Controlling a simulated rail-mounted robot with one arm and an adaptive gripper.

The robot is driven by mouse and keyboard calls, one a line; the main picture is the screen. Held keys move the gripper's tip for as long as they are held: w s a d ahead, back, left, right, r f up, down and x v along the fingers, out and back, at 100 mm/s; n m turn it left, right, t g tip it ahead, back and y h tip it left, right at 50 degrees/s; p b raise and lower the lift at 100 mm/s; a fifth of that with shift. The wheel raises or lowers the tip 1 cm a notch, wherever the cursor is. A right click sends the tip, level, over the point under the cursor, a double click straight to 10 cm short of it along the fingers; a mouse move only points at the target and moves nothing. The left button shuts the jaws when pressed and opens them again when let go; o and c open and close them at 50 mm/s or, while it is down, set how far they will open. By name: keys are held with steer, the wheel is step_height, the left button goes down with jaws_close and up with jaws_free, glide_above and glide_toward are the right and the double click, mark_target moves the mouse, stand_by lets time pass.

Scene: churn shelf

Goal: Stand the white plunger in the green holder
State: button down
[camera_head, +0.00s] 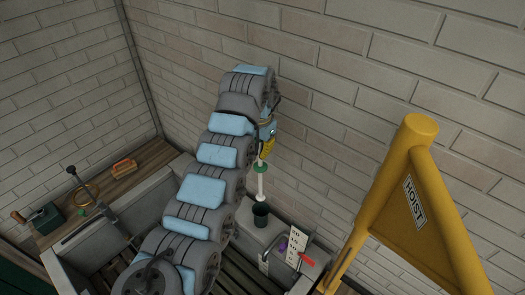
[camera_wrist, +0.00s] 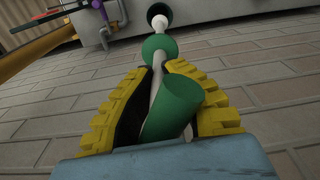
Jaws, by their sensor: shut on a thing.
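My gripper (camera_head: 267,148) has yellow ribbed fingers and points down over the ledge at the back wall. In the wrist view my gripper (camera_wrist: 160,108) is shut on the white plunger (camera_wrist: 157,67). The plunger (camera_head: 261,184) hangs about upright, with a green disc partway along its white rod and a green cup-shaped part between my fingers. The holder also shows at the top of the wrist view (camera_wrist: 166,8).
A yellow hoist post (camera_head: 392,170) stands at the right. A white marked card (camera_head: 295,244) and a red piece (camera_head: 307,261) are right of the holder. A wooden shelf (camera_head: 134,182) at left holds a green box (camera_head: 44,218), a brass ring (camera_head: 86,195) and a brush (camera_head: 124,166).

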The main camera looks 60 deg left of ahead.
step_height(320, 180, down, 7)
steer(key=shift+r+b, duration=0.2)
steer(key=shift+b, duration=0.2)
stand_by(0.5)
steer(key=shift+w+d+b, duration=0.1)
steer(key=shift+b, duration=0.6)
steer(key=shift+f, duration=0.15)
stand_by(0.5)
steer(key=shift+f+b, duration=1.15)
steer(key=shift+f, duration=1.65)
steer(key=shift+f+b, duration=0.7)
steer(key=shift+f, duration=2.1)
